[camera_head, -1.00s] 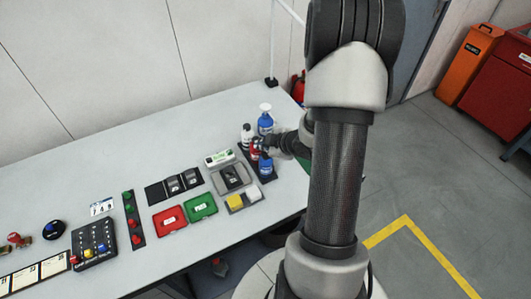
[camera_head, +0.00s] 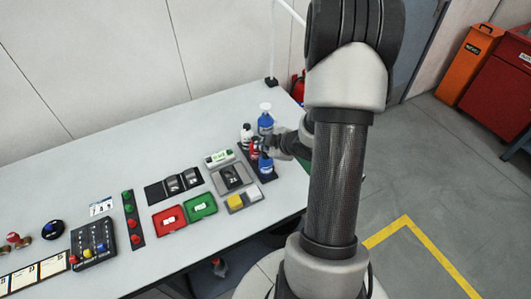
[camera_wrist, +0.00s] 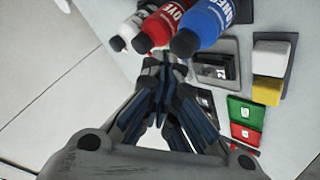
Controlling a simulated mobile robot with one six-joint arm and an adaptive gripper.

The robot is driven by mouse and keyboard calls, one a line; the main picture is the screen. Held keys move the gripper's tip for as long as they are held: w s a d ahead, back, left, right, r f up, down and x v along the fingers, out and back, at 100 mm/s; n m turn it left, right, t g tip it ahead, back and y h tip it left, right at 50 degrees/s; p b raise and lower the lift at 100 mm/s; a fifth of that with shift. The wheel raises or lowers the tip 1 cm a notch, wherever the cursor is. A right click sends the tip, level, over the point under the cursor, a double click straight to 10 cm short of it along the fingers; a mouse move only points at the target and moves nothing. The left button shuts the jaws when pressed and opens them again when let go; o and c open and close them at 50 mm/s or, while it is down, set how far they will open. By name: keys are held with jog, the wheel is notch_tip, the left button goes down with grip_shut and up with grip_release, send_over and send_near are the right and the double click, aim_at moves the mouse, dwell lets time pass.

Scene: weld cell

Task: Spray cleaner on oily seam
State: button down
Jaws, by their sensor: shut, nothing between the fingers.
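My gripper (camera_wrist: 165,75) is shut and empty, close to a row of bottles. In the head view another blue bottle (camera_head: 265,124) with a white top stands behind my gripper. My gripper partly covers the red bottle in that view. I cannot make out an oily seam in either view.
The grey table (camera_head: 215,120) also holds a grey tray (camera_head: 231,180), a green tray (camera_head: 202,205), a red tray (camera_head: 170,219), a yellow block (camera_head: 234,201) and a button box (camera_head: 92,243). The table's back is clear. A wall stands behind it.

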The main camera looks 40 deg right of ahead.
aim_at(264, 154)
jog(key=shift+f, duration=0.25)
jog(key=shift+f+b, duration=0.3)
jog(key=shift+b, duration=0.1)
dwell(0.3)
jog(key=shift+r, duration=0.1)
jog(key=shift+r+p, duration=0.7)
jog(key=shift+p, duration=0.05)
notch_tip(264, 154, up, 6)
jog(key=p, duration=0.5)
dwell(1.7)
